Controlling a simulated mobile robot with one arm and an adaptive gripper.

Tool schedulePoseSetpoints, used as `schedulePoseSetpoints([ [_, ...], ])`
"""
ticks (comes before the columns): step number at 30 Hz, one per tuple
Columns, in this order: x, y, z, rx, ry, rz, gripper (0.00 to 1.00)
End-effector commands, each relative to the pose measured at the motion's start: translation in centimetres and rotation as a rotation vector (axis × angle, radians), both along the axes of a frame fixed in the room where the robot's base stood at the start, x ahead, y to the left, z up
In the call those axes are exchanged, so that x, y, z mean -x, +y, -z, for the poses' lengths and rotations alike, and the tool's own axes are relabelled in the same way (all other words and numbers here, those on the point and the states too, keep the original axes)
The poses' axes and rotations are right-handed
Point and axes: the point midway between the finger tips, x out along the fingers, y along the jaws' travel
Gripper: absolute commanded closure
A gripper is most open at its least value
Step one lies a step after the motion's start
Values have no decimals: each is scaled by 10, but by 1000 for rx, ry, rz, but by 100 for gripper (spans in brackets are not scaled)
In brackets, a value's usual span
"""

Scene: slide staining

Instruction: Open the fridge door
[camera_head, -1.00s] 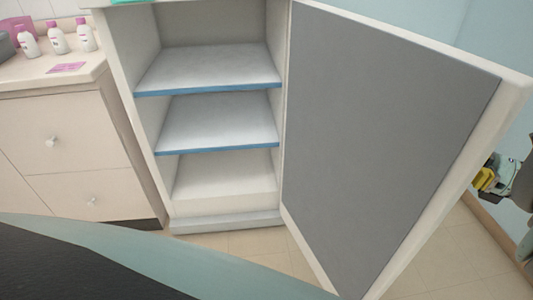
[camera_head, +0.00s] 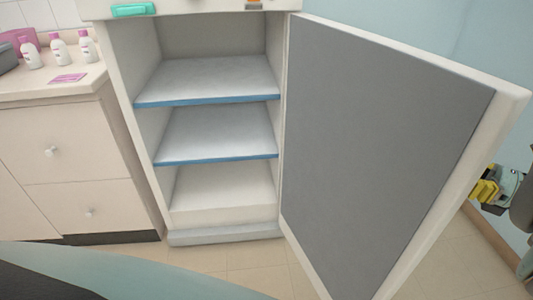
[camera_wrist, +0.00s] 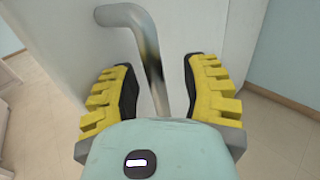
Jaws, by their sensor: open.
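The fridge (camera_head: 220,232) stands in the middle of the head view with its interior and empty shelves in sight. Its door (camera_head: 385,150), white with a grey inner panel, is swung wide open to the right. In the wrist view the metal door handle (camera_wrist: 150,50) runs down between the two yellow-and-black fingers of my gripper (camera_wrist: 160,95). The fingers are open, one on each side of the handle, with gaps between. In the head view my gripper (camera_head: 485,190) shows partly beyond the door's free edge, on its outer side.
A cream cabinet with drawers (camera_head: 60,150) stands left of the fridge, with white bottles with pink caps (camera_head: 58,50) and a pink card (camera_head: 67,78) on top. A teal item (camera_head: 133,9) is on the fridge top. Tiled floor (camera_head: 455,262) is clear around the door.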

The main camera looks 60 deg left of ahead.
Motion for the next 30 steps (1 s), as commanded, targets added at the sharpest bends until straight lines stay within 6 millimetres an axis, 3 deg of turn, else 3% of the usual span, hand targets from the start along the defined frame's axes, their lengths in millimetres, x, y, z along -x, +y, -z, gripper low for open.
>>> schedulePoseSetpoints([
  [11, -1, 1, -11, 2, -4, -5, 54],
  [30, 0, 1, -89, -2, -2, -4, 54],
])
